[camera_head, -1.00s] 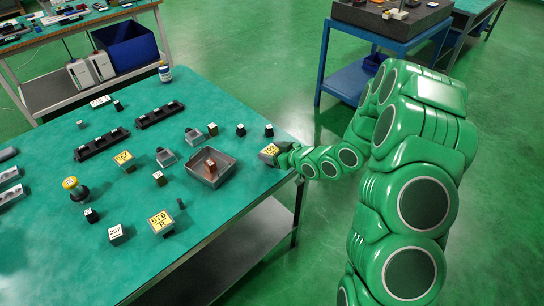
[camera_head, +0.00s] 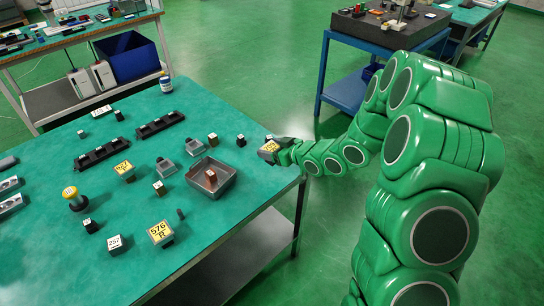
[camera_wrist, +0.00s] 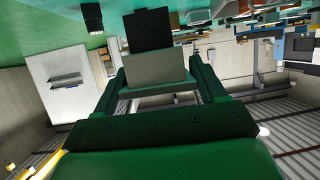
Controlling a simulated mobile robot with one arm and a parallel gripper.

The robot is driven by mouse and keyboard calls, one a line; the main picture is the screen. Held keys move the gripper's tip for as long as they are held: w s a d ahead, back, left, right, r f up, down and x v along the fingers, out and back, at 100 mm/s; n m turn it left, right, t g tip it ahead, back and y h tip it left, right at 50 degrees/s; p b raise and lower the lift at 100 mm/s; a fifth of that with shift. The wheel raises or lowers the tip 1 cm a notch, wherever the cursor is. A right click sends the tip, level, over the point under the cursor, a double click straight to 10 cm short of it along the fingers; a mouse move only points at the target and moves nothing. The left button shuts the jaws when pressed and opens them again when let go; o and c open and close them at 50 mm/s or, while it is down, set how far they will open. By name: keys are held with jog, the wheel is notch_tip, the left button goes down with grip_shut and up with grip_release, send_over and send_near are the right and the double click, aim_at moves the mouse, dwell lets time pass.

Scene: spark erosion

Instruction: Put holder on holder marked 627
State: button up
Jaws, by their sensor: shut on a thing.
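My gripper (camera_head: 273,148) is near the right edge of the green table. It is shut on a holder with a yellow label (camera_head: 269,146). In the wrist view, both fingers of my gripper (camera_wrist: 160,85) close on the grey block of this holder (camera_wrist: 155,69), with a dark part beyond it. I cannot tell how high it is above the table. A holder with a yellow label (camera_head: 124,168) stands left of the middle of the table; its number looks like 627 but is too small to be sure. Another yellow-labelled holder (camera_head: 160,232), marked 576, stands nearer the front.
A grey open tray (camera_head: 228,185) with a brown block (camera_head: 210,177) lies left of my gripper. Two black racks (camera_head: 103,155), grey holders, small dark cubes, a white-marked cube (camera_head: 116,243) and a yellow-topped knob (camera_head: 70,193) are spread about. Bare tabletop lies between them.

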aim_at(272, 148)
jog(key=shift+r, duration=1.85)
